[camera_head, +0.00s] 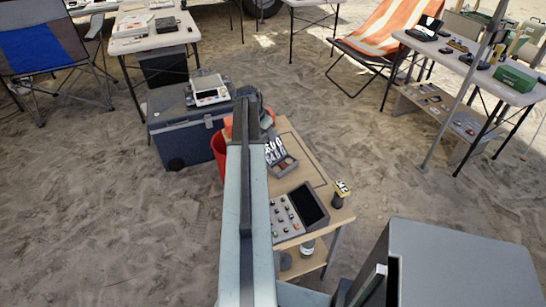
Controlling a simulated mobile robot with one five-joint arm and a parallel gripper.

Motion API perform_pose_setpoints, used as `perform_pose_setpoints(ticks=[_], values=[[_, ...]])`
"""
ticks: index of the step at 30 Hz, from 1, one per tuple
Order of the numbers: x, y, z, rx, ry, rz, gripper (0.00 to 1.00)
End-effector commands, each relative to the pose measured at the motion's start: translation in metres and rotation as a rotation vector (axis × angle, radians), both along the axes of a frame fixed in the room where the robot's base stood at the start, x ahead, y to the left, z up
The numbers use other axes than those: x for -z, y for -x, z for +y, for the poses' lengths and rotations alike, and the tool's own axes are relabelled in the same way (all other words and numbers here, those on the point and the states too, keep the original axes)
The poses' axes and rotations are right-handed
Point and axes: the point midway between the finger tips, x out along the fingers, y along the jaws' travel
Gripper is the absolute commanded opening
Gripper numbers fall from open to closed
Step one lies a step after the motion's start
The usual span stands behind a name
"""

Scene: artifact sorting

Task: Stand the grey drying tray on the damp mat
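My arm reaches up the middle of the picture to a small wooden table (312,161). My gripper (250,97) is the dark end of the arm near the table's far left corner. Its fingers are not clear, so I cannot tell whether it is open or holds something. I cannot tell which is the drying tray or the damp mat.
A red bucket (217,150) is left of the table, beside a blue-grey cooler (180,135) carrying a white device (209,91). Open sand (385,180) lies to the right, before another table (512,91).

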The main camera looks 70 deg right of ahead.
Motion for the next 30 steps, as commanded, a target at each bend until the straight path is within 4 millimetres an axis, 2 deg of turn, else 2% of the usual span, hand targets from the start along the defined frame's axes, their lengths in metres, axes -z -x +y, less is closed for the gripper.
perform_pose_setpoints(ticks=[19, 20, 24, 30], values=[[0.0048, -0.0002, 0.0002, 0.000, 0.000, 0.000, 0.40], [0.0048, -0.0002, 0.0002, 0.000, 0.000, 0.000, 0.37], [0.0048, -0.0003, 0.0002, 0.000, 0.000, 0.000, 0.00], [0.0049, -0.0004, 0.0001, 0.000, 0.000, 0.000, 0.00]])
